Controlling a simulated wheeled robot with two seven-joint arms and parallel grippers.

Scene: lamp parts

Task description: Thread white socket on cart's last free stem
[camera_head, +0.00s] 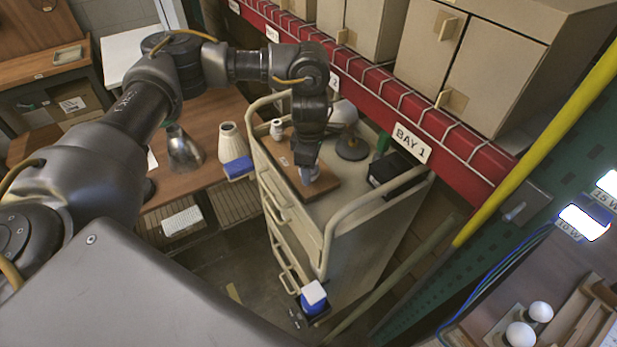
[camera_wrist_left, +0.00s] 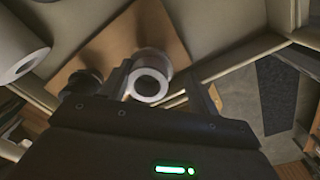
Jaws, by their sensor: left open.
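My left gripper (camera_head: 308,176) reaches down over the wooden board (camera_head: 325,183) on top of the beige cart (camera_head: 300,215). In the left wrist view its two fingers (camera_wrist_left: 160,88) are spread apart. A white ring-shaped socket (camera_wrist_left: 148,72) with a dark hole shows between and just beyond the fingertips, over the board (camera_wrist_left: 120,35). I cannot tell whether the fingers touch it or whether a stem is under it. A dark round part (camera_wrist_left: 80,84) is beside it. Another small white part (camera_head: 276,128) stands at the board's far end. My right gripper is not in view.
A dark round-based lamp part (camera_head: 352,148) and a black box (camera_head: 392,172) are on the cart near the red shelf rail (camera_head: 425,120). The cart's raised handrail (camera_head: 335,225) edges the top. A table with a white shade (camera_head: 231,142) is at left.

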